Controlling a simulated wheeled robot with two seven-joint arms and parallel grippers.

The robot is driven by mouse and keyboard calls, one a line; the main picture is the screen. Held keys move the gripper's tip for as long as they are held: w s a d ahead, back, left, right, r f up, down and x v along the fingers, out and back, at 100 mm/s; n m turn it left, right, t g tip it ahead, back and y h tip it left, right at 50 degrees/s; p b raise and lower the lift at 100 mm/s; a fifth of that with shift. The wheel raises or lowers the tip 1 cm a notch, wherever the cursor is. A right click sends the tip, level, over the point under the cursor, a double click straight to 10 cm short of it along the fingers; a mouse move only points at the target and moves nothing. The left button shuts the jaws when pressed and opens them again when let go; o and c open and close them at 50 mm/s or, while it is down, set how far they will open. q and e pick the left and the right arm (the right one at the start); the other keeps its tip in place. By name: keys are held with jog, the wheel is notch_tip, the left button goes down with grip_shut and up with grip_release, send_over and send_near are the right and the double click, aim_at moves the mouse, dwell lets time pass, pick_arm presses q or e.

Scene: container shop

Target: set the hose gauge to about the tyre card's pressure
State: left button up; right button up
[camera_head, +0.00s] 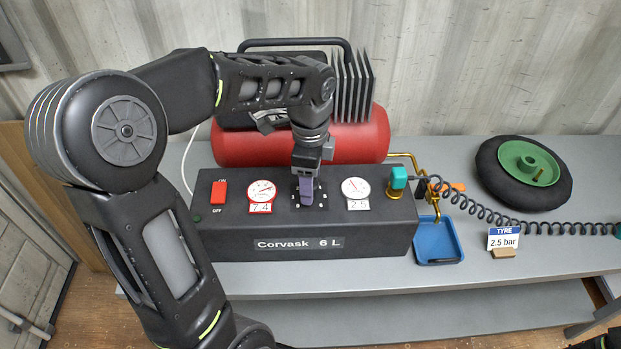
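The black control box (370,238) stands on the bench and is labelled Corvask 6 L. Its left gauge (262,189) has a red rim and reads 7.4. Its right gauge (355,188) has a pale rim and reads 2.5. Between them is a purple knob (306,190) with white marks around it. My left gripper (308,168) points down at the knob from above, at its top end. The fingertips are too small and hidden to show whether they close on it. The tyre card (503,240) reads 2.5 bar.
A red switch (218,193) sits at the box's left. The red tank (360,143) is behind. A teal-topped brass fitting (398,179), a coiled hose (480,211), a blue tray (435,240) and a wheel (523,172) are to the right. The front bench strip is clear.

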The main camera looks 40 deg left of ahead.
pick_arm(q)
notch_tip(320, 180, up, 8)
jog(key=shift+s+f+b, duration=0.1)
jog(key=shift+b, duration=0.3)
dwell(0.6)
